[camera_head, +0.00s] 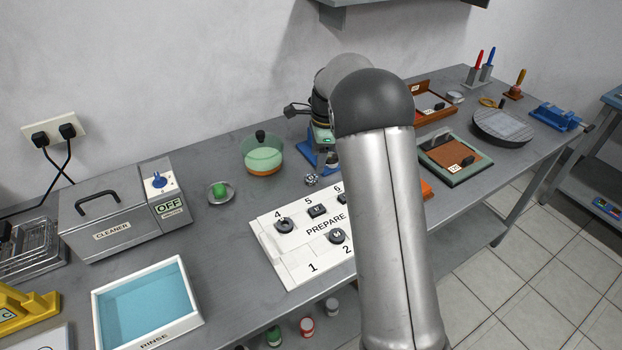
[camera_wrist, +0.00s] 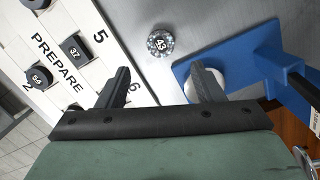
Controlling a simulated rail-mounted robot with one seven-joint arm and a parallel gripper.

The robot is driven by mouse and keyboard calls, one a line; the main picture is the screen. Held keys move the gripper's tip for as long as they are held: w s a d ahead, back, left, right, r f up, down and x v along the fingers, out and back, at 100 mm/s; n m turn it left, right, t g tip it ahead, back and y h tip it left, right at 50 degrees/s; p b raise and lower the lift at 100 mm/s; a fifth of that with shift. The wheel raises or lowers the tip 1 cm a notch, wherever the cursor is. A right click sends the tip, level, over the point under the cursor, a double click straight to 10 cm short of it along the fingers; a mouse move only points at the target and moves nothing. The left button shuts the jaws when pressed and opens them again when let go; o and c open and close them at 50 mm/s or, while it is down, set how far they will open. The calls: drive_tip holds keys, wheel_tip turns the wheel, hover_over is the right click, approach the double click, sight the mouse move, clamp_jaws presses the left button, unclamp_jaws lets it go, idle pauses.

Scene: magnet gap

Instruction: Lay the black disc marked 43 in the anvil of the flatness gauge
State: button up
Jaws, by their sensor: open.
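The disc marked 43 (camera_wrist: 160,43) lies on the grey bench between the white PREPARE board and a blue stand. Its rim looks covered in small shiny grains. It also shows in the head view (camera_head: 311,180), just left of my arm. The blue stand (camera_wrist: 258,62), apparently the flatness gauge, has a pale round pad, partly behind my right finger. In the head view the stand (camera_head: 309,149) is partly hidden by my arm. My gripper (camera_wrist: 161,80) is open and empty; the disc appears beyond the gap between its fingers, not between them.
The white PREPARE board (camera_head: 267,224) carries several dark pieces on numbered places. A glass bowl (camera_head: 262,158), a small dish (camera_head: 221,194) with a green item, a cleaner box (camera_head: 115,215) and a blue rinse tray (camera_head: 195,318) stand to the left.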

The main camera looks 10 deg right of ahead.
sight(311, 178)
drive_tip(key=f, duration=0.1)
drive_tip(key=a+f+p, duration=0.1)
drive_tip(key=f, duration=0.3)
drive_tip(key=shift+w+a+f, duration=0.15)
drive_tip(key=shift+a+f, duration=0.05)
drive_tip(key=shift+a, duration=0.1)
drive_tip(key=shift+f, duration=0.6)
drive_tip(key=c, duration=1.2)
drive_tip(key=shift+r, duration=0.2)
